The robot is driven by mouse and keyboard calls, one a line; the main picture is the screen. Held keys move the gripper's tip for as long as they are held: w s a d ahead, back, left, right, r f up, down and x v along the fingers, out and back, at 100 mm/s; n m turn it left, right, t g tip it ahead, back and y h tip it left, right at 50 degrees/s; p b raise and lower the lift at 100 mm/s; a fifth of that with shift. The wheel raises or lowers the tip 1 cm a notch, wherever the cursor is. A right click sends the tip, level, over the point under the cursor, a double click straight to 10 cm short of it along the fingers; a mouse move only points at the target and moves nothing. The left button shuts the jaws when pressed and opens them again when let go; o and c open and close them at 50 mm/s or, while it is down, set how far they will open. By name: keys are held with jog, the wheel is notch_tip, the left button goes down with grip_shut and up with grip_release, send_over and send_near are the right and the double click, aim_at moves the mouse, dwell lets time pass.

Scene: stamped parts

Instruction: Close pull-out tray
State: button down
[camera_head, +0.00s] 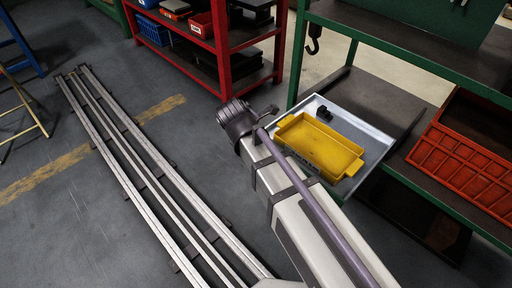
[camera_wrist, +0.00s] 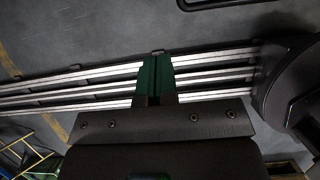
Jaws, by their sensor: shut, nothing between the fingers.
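The pull-out tray (camera_head: 376,146) is a light grey metal tray in the head view, right of centre. It sticks out from the green shelving rack, at the level of a lower shelf. A yellow bin (camera_head: 318,146) and a small black part (camera_head: 324,114) lie in it. My arm passes in front of the tray's near left side and hides part of it. My gripper (camera_wrist: 156,66) shows in the wrist view with its green fingers together and nothing between them, above the floor rails. The tray is not in the wrist view. The fingers cannot be made out in the head view.
The green rack (camera_head: 405,52) stands at the right, with an orange compartmented bin (camera_head: 462,165) beside the tray. A red shelf unit (camera_head: 222,52) stands behind. Floor rails (camera_head: 140,160) run along the left. Open floor lies between the rails and the red unit.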

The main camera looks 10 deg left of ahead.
jog(key=w+d+f+b, duration=0.4)
jog(key=w+f+b, duration=0.1)
jog(key=f, duration=0.1)
jog(key=shift+w+f, duration=0.15)
jog(key=shift+f, duration=0.25)
jog(key=shift+d, duration=0.15)
